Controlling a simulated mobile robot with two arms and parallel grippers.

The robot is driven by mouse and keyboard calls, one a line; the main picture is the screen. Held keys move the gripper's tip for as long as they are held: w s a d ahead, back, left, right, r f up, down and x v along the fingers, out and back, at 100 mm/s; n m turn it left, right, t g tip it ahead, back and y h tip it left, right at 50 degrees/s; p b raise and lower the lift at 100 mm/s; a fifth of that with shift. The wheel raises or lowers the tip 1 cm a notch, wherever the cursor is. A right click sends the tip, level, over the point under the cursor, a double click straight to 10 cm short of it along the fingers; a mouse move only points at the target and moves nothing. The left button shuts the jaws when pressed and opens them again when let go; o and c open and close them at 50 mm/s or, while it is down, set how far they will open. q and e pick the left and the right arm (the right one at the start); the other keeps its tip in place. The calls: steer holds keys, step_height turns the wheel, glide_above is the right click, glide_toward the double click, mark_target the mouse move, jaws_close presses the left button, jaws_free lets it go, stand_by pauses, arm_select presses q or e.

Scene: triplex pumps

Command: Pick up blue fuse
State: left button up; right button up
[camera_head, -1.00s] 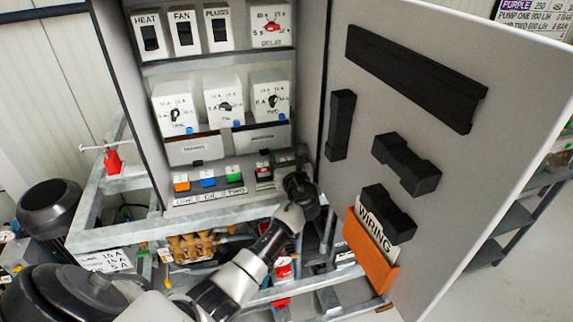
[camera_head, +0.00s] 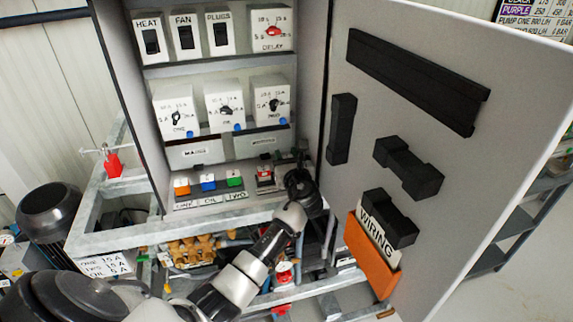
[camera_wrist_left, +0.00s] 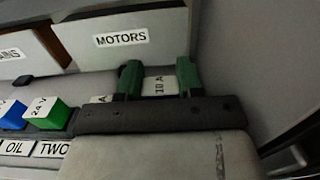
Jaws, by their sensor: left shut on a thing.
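My left gripper (camera_head: 298,165) reaches into the lower right corner of the open cabinet. In the left wrist view its two green fingers (camera_wrist_left: 160,78) stand apart on a dark crossbar, with a white piece marked 10 A (camera_wrist_left: 160,88) between or just behind them. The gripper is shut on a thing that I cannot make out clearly. I cannot pick out a blue fuse for certain. A blue block (camera_head: 208,182) sits between an orange and a green block on the cabinet floor, left of the gripper. It also shows in the left wrist view (camera_wrist_left: 12,114). My right gripper is not in view.
A red and white part (camera_head: 265,173) is just left of the gripper. The MOTORS box (camera_wrist_left: 122,40) is close behind the fingers. The open cabinet door (camera_head: 450,130), with black blocks and an orange WIRING pocket (camera_head: 370,260), bounds the right side. A metal rail (camera_head: 190,228) runs below.

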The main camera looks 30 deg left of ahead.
arm_select(q)
steer(key=s+r+b, duration=0.1)
steer(key=s+b, duration=0.2)
steer(key=s, duration=1.5)
arm_select(e)
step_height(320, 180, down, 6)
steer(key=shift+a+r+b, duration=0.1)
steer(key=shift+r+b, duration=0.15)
steer(key=shift+b, duration=0.9)
arm_select(q)
steer(key=s+d+f+m+t+h, duration=0.3)
steer(key=d+f+m+h, duration=0.1)
steer(key=d, duration=0.6)
steer(key=s+d+f+m+t+h, duration=0.3)
steer(key=d+f+m+h, duration=0.1)
steer(key=d+h, duration=0.5)
steer(key=shift+s+d+f+m+h, duration=0.2)
steer(key=shift+d+f+m+h, duration=0.15)
steer(key=shift+m, duration=0.55)
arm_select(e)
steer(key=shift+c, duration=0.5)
